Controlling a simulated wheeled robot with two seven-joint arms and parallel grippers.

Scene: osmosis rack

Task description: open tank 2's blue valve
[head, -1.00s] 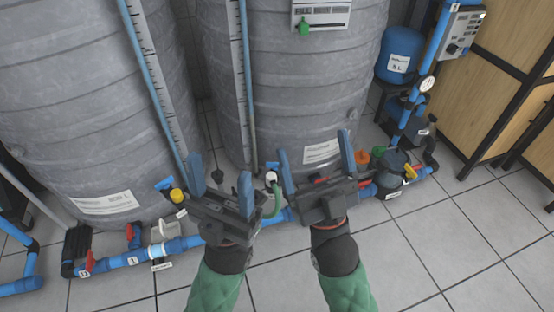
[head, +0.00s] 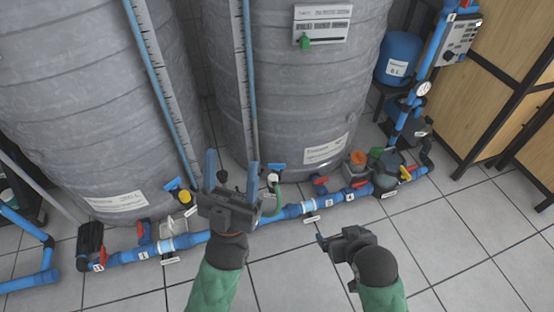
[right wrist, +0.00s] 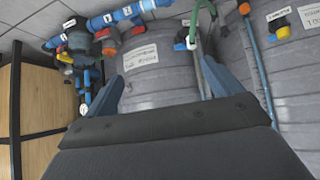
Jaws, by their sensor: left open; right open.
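Tank 2, taken as the right grey tank (head: 300,100), has a small blue valve handle (head: 277,167) low on its front, above a white fitting with a green hose (head: 277,200). That blue handle also shows in the right wrist view (right wrist: 186,22). My left gripper (head: 232,165) is open and empty, with its fingers up, a little left of this handle. My right gripper (head: 336,262) is open and empty, lower and to the right, in front of the pipe and apart from the valve. The handle's exact turn is hard to tell.
A blue pipe (head: 212,238) with red-handled valves (head: 321,181) runs along the tanks' feet. The left tank (head: 80,100) has its own blue handle (head: 173,183) near a yellow knob. A pump (head: 385,178) stands at right. Tiled floor is clear at front right.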

